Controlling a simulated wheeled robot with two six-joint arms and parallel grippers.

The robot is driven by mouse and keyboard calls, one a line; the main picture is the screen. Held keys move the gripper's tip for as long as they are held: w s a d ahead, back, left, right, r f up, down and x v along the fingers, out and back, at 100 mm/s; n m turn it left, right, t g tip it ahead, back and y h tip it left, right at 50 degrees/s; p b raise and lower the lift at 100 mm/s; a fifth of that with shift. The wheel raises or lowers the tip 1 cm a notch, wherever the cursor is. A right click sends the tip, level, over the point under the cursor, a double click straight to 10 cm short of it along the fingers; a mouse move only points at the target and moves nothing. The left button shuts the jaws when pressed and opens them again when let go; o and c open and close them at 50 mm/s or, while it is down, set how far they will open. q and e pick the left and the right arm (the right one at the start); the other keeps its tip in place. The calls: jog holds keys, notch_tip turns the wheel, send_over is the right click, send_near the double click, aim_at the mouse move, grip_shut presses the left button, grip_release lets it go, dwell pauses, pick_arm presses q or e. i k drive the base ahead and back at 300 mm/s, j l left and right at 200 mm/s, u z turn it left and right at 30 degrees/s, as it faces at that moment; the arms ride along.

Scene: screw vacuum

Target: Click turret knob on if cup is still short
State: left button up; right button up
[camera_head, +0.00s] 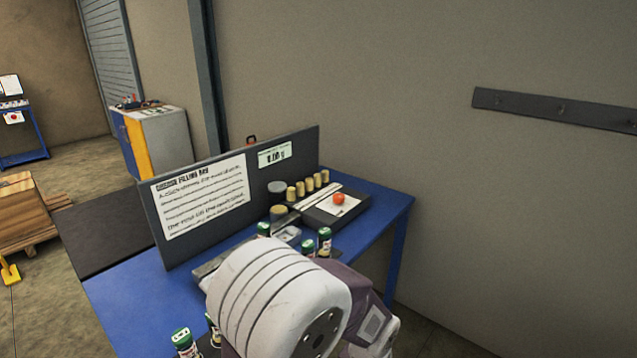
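On the blue table (380,222), a red round piece (339,198) sits on a white sheet on a dark tray (322,218); I cannot tell whether it is the turret knob. A grey round-topped piece (277,187) stands by the panel, with a tan-topped round piece (279,211) in front of it. A small pale device (288,234) is partly hidden behind my white arm link. I cannot make out a cup clearly. A small display (274,155) on the panel shows digits too small to read surely. Neither gripper shows; my arm link covers the front middle of the table.
A dark upright panel (300,149) with a printed sign (200,196) runs along the table's back. Several tan cylinders (300,188) stand in a row. Green-lidded jars (324,240) stand near my arm, and another (184,341) at the front left. The table's right end is clear.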

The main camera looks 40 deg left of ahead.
aim_at(337, 198)
jog(key=i+u, duration=0.2)
jog(key=i, duration=0.35)
jog(key=i+l+u, duration=0.2)
jog(key=i, duration=0.35)
jog(key=i+l+u, duration=0.25)
jog(key=i, duration=0.3)
jog(key=i+u, duration=0.2)
jog(key=u, duration=0.25)
jog(key=i+l+u, duration=0.15)
jog(key=u, duration=0.3)
jog(key=i+l+u, duration=0.2)
jog(key=u, duration=0.25)
jog(key=i+l+u, duration=0.1)
jog(key=u, duration=0.35)
jog(key=l+u, duration=0.45)
jog(key=i+j, duration=0.05)
